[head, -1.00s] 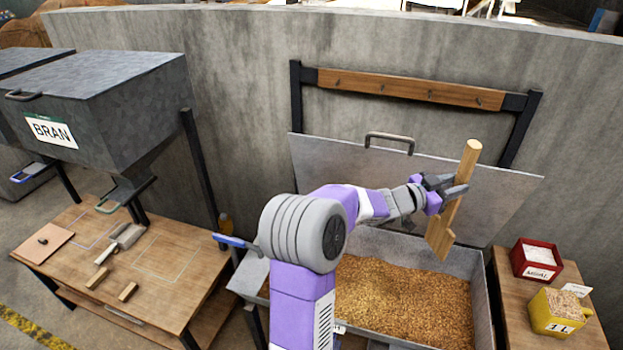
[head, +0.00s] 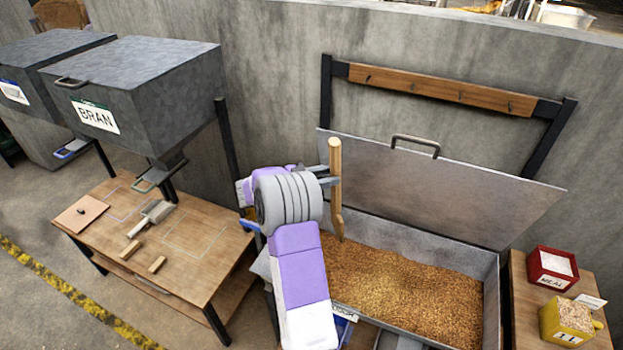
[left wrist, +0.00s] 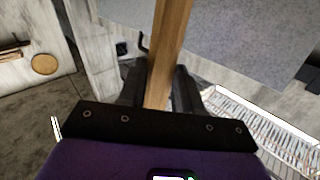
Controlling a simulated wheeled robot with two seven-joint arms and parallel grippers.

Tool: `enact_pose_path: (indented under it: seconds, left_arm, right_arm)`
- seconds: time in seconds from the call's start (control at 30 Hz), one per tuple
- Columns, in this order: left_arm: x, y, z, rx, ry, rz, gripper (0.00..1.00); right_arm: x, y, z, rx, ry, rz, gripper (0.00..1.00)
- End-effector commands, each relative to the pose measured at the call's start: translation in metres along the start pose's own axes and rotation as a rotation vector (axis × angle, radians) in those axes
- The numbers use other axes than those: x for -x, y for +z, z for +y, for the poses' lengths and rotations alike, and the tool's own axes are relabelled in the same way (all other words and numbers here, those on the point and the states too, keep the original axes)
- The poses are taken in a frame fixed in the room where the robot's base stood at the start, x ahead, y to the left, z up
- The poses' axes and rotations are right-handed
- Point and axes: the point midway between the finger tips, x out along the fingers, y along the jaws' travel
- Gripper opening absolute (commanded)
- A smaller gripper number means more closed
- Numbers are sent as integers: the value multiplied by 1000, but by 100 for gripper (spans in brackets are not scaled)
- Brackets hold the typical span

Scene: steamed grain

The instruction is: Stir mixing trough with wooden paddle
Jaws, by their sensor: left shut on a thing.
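The wooden paddle (head: 335,175) is upright in my left gripper (head: 328,182), whose fingers are shut on its shaft. Its lower end is over the left part of the mixing trough, and I cannot tell whether it touches the grain. The mixing trough (head: 488,300) is a grey metal box with its lid (head: 470,195) raised against the wall. Golden-brown grain (head: 410,290) fills it. In the left wrist view the paddle shaft (left wrist: 168,50) runs between the fingers. My left arm hides the trough's left end. My right gripper is not in view.
A wooden table (head: 215,270) with a scoop (head: 150,215) and small blocks stands at left, below the grey BRAN bin (head: 130,85). At right, a side table (head: 530,325) holds a red box (head: 552,268) and a yellow measure (head: 567,320). An empty hook rack (head: 440,88) is behind the trough.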

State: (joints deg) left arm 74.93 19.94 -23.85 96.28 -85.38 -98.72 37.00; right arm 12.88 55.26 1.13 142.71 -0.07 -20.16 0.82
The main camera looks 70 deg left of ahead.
Motion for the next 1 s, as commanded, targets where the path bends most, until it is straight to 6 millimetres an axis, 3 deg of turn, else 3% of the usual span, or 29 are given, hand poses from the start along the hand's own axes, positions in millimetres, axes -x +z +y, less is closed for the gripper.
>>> enact_pose_path:
  seconds: [0.03,0.2,0.43,1.0]
  left_arm:
    - [12,1,-1,-1,-1,-2,0]
    - [36,4,0,-5,6,0,0]
    - [44,18,3,-6,9,0,0]
    - [50,127,12,-6,8,1,0]
  right_arm:
    - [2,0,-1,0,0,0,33]
    - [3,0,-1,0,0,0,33]
    - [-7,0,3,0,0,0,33]
    - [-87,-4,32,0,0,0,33]
